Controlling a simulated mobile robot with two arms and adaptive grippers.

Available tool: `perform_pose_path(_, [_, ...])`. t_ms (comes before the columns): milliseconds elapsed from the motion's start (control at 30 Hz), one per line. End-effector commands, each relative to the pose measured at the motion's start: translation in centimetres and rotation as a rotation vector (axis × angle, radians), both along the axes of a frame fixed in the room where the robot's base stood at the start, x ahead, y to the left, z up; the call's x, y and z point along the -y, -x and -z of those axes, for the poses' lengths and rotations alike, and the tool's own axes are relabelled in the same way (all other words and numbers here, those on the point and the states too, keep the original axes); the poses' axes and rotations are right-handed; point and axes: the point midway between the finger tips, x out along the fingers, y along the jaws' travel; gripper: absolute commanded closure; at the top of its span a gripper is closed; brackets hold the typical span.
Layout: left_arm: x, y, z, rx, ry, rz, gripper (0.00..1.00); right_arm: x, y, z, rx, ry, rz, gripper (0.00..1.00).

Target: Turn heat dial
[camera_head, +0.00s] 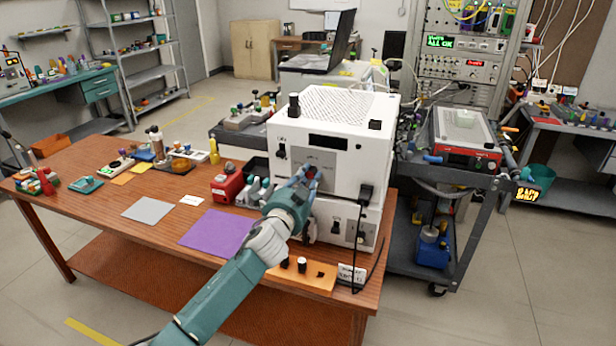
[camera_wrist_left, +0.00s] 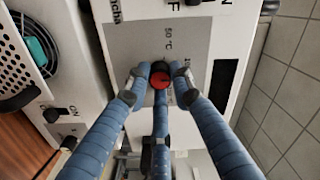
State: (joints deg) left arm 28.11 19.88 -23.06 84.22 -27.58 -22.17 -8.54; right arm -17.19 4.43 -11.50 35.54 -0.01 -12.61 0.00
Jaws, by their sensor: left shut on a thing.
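The heat dial (camera_wrist_left: 160,76) is a small round knob with a red face and a dark rim, on a grey panel (camera_wrist_left: 138,40) marked "50 °C". In the left wrist view, the three blue fingers of my left gripper (camera_wrist_left: 160,86) close around it. In the head view, my left gripper (camera_head: 306,180) is at the front of a white box-shaped device (camera_head: 378,150) and hides the dial. The grey panel (camera_head: 311,155) shows partly behind the fingers. My right gripper is in neither view.
The device stands at the right end of a wooden table (camera_head: 110,213). A dark display (camera_head: 328,142) and black knobs sit on its front. A red box (camera_head: 229,187) stands to its left. A purple mat (camera_head: 215,232) lies flat. A black cart (camera_head: 467,180) stands to the right.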

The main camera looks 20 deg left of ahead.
Motion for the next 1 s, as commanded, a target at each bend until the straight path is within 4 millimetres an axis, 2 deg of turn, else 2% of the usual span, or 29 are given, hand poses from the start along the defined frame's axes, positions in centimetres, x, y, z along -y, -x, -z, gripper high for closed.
perform_pose_path(467, [0.1, 0.0, -0.1, 0.002, -0.016, 0.001, 1.00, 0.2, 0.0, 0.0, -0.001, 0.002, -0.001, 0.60])
perform_pose_path(500, [0.1, 0.0, -0.1, 0.002, -0.015, 0.001, 0.73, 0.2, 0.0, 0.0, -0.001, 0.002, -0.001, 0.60])
perform_pose_path(600, [0.0, 0.0, -0.1, 0.002, -0.015, 0.001, 0.58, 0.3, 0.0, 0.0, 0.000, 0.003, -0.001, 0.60])
perform_pose_path(867, [0.0, 0.0, 0.0, 0.001, -0.015, 0.001, 0.58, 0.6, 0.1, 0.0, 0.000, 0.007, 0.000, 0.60])
perform_pose_path(1000, [0.0, 1.0, 0.1, 0.001, -0.015, 0.001, 0.58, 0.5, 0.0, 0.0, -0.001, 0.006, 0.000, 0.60])
